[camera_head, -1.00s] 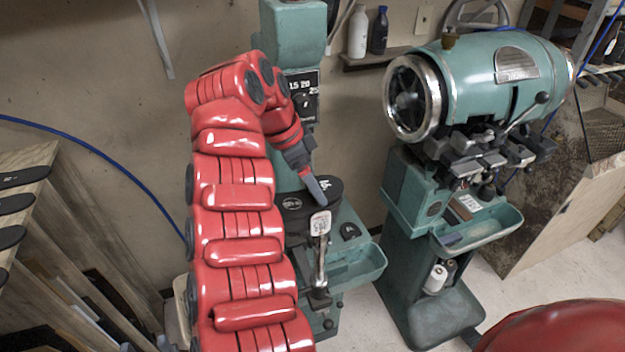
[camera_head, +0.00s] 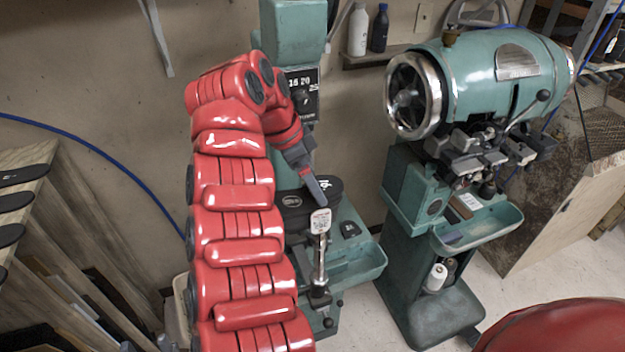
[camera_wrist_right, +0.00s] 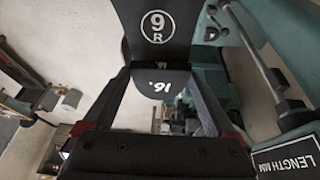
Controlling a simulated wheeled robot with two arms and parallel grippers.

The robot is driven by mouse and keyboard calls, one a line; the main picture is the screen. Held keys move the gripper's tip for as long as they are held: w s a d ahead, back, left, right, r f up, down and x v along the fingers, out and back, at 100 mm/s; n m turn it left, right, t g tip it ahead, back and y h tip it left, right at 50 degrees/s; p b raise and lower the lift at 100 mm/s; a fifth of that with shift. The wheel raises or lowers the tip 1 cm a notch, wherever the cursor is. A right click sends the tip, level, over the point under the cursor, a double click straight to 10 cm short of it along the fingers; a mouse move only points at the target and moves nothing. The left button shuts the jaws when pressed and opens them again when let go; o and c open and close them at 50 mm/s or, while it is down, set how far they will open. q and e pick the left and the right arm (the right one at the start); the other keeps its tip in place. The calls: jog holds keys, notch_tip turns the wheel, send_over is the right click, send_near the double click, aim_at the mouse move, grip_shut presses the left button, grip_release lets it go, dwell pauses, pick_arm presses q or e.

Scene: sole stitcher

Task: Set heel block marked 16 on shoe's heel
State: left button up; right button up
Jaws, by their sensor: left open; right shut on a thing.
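The black shoe (camera_head: 292,201), sole up and marked 9 R, sits on the teal machine. It fills the top of the right wrist view (camera_wrist_right: 190,38). My right gripper (camera_head: 318,190) points down at the shoe's end. In the right wrist view my right gripper (camera_wrist_right: 160,78) is shut on the black heel block (camera_wrist_right: 164,85) marked 16, one finger on each side. The heel block (camera_head: 326,184) also shows beside a finger in the head view. It lies right at the shoe's end; I cannot tell whether it touches. My left gripper is not in view.
A small black piece (camera_head: 350,229) lies on the teal tray (camera_head: 360,263). A dial plate (camera_head: 303,95) is behind. A second teal machine (camera_head: 480,90) stands to the right.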

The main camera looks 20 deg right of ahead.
jog(key=o, duration=1.1)
jog(key=shift+c, duration=0.2)
